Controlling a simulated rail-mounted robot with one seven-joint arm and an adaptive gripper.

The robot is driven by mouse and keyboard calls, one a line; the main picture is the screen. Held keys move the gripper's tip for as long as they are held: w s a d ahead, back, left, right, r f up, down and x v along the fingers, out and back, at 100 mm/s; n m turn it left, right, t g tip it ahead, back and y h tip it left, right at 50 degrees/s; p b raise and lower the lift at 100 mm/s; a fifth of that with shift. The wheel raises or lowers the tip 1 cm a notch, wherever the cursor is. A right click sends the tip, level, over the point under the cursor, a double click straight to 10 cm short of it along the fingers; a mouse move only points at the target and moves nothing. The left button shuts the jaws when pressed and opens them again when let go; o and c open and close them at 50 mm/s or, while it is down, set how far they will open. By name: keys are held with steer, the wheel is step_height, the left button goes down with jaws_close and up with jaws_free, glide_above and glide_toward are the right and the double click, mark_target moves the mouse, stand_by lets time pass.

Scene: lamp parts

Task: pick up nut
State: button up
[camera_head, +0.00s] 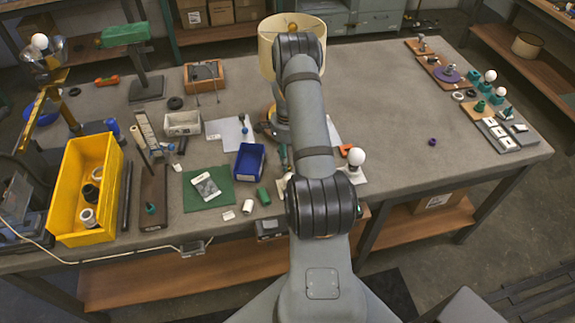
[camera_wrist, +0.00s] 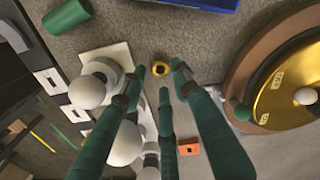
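A small gold ring-shaped nut with a dark hole (camera_wrist: 160,69) lies on the grey tabletop in the wrist view. My gripper (camera_wrist: 160,78) has three green fingers spread apart, with nothing held between them. The nut shows in the gap between the fingertips, near their ends. I cannot tell how far above it the tips are. In the head view my own arm hides the gripper, and I cannot make out the gold nut there.
White bulbs (camera_wrist: 88,92) stand left of the fingers, one on a pale plate. A round brass lamp base (camera_wrist: 290,95) is close on the right. A blue bin (camera_head: 250,162) and green cylinder (camera_head: 263,196) lie nearby. An orange piece (camera_wrist: 188,147) is beside the fingers. The table's right middle is mostly clear.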

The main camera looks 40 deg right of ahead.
steer(key=shift+f+p, duration=0.3)
steer(key=shift+f, duration=1.05)
steer(key=shift+c, duration=1.1)
jaws_close()
